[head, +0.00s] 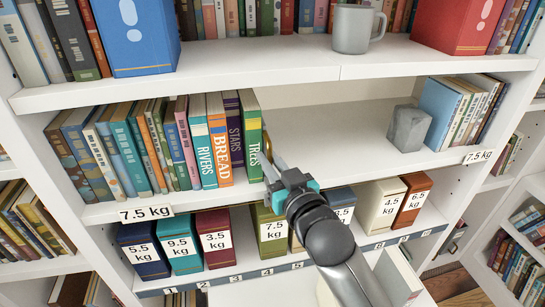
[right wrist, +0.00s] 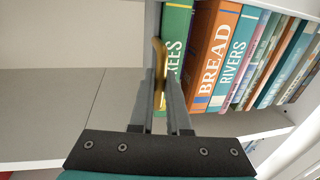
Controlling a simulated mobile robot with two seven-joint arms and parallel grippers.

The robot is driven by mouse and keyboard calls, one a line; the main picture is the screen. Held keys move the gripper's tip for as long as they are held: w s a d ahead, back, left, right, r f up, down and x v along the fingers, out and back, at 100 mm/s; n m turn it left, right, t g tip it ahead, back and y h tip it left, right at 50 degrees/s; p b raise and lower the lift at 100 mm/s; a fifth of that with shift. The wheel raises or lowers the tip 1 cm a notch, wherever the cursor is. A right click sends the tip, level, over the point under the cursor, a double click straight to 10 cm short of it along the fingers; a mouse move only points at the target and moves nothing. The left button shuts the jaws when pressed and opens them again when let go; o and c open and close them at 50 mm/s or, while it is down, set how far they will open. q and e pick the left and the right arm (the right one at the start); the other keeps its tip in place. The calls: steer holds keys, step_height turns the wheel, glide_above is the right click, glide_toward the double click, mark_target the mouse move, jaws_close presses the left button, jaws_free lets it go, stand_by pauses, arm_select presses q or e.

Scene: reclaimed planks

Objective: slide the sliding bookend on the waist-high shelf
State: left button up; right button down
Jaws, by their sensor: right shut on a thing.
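The waist-high shelf (head: 330,150) holds a row of upright books (head: 205,140) at its left. The sliding bookend shows mainly as a gold handle (right wrist: 159,62) beside the green TREES book (right wrist: 173,40), at the right end of the row in the head view. My right gripper (right wrist: 162,80) has its fingers around this handle and is shut on it. In the head view my right gripper (head: 272,165) comes from below right and partly hides the handle. Most of the bookend's body is hidden or hard to make out. My left gripper is not in view.
A grey stone-like block (head: 408,128) stands at the right of the shelf against more books (head: 458,110). The shelf between is bare. Labelled boxes (head: 217,237) stand on the shelf below. A grey mug (head: 353,28) is on the shelf above.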

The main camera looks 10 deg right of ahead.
steer(key=c, duration=0.9)
jaws_free()
steer(key=shift+d, duration=0.1)
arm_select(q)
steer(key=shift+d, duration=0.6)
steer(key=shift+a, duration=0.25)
arm_select(e)
steer(key=v, duration=1.5)
steer(key=shift+s, duration=0.1)
